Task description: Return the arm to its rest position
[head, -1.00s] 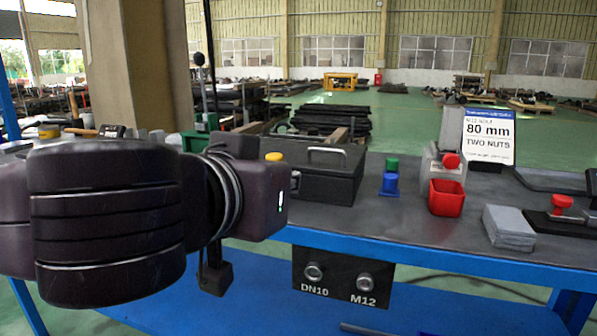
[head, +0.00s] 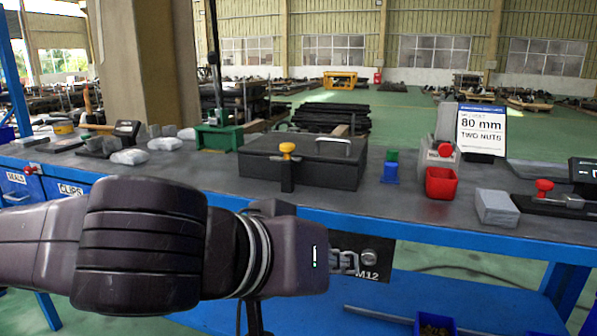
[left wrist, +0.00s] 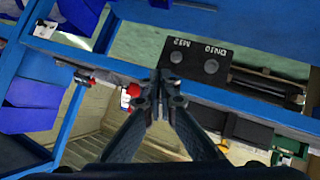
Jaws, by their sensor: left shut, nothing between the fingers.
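My left arm (head: 140,245) crosses the lower left of the head view, in front of the bench's blue front edge. The black gauge plate marked M12 and DN10 (left wrist: 195,60) shows beyond the fingertips. In the head view my wrist covers the left part of this plate (head: 372,262). My right gripper is in neither view.
The bench top (head: 360,205) carries a black case (head: 300,168), a blue-and-green piece (head: 390,170), a red cup (head: 440,184), a sign (head: 481,130) and a grey block (head: 497,208). Blue bins (head: 65,190) hang at the left. The blue lower shelf (head: 400,300) lies below.

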